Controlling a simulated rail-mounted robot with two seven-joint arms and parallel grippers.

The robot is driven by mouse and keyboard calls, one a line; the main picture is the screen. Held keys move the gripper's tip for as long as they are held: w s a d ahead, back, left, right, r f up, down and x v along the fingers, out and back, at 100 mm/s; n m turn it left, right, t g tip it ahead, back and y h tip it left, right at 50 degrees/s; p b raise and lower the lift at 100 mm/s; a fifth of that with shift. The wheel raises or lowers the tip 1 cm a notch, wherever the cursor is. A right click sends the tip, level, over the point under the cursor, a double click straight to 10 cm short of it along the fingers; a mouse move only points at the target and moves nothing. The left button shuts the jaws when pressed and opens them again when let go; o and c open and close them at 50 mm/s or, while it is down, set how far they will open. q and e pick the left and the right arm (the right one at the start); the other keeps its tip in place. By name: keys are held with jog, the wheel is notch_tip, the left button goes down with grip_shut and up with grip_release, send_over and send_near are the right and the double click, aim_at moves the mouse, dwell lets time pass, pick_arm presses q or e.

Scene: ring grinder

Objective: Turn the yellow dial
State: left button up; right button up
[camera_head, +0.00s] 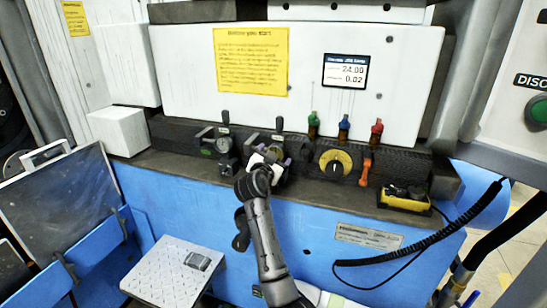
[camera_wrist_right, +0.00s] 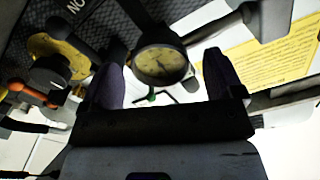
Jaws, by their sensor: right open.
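The yellow dial (camera_head: 335,163) is a round disc with a black centre knob, on the dark panel right of my right gripper (camera_head: 275,162). It also shows at the left of the right wrist view (camera_wrist_right: 45,47), outside the fingers. In that view my right gripper (camera_wrist_right: 163,75) is open, with purple finger pads spread apart. A round gauge with a dull yellow face (camera_wrist_right: 160,65) appears between the fingers; I cannot tell whether they touch it. My right wrist partly hides this gauge in the head view. My left gripper is not in view.
An orange lever (camera_head: 365,171) stands right of the dial. Green (camera_head: 313,125), blue (camera_head: 344,129) and red (camera_head: 376,132) handles stand above. Another gauge (camera_head: 222,144) is to the left. A yellow-black box (camera_head: 404,199) and coiled cable (camera_head: 440,233) are at right.

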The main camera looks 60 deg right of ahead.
jog(key=p+v, duration=0.2)
jog(key=v, duration=1.1)
jog(key=shift+a, duration=0.25)
